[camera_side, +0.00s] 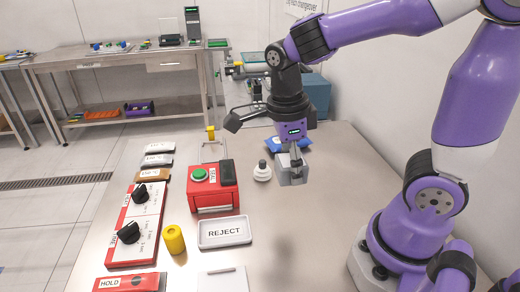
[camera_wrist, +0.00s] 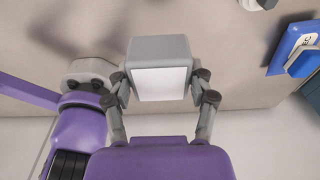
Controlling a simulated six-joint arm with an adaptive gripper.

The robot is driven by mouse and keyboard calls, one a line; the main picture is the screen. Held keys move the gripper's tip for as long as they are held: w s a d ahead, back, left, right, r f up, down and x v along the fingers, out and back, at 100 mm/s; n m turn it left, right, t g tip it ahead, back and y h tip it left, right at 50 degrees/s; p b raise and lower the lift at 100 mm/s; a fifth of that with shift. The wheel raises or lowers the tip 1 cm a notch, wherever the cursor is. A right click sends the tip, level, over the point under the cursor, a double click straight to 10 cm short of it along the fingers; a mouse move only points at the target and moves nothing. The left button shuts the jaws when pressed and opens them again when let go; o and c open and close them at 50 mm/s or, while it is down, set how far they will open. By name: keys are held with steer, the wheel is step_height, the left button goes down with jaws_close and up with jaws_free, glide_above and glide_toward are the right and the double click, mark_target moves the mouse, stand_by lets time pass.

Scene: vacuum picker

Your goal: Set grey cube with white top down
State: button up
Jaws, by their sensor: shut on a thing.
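The grey cube with white top (camera_side: 291,176) is between the fingers of my gripper (camera_side: 292,158), on the right half of the steel table in the side view. In the wrist view the cube (camera_wrist: 159,48) has its white face towards the camera. My gripper (camera_wrist: 160,82) is shut on it, with one finger pad on each of two opposite sides. The cube looks upright and is at or very close to the table top; I cannot tell whether its underside touches.
A white round piece with a dark knob (camera_side: 262,172) stands just left of the cube. A red box with green button (camera_side: 212,186), the REJECT tray (camera_side: 225,244) and a yellow cylinder (camera_side: 174,240) are further left. Table front right of the tray is clear.

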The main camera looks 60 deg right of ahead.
glide_above(309, 186)
steer(key=f, duration=0.6)
steer(key=shift+w+a+f, duration=0.1)
steer(key=shift+a+f, duration=0.15)
steer(key=shift+f, duration=2.15)
steer(key=shift+f, duration=0.1)
steer(key=o, duration=1.2)
steer(key=shift+c, duration=0.2)
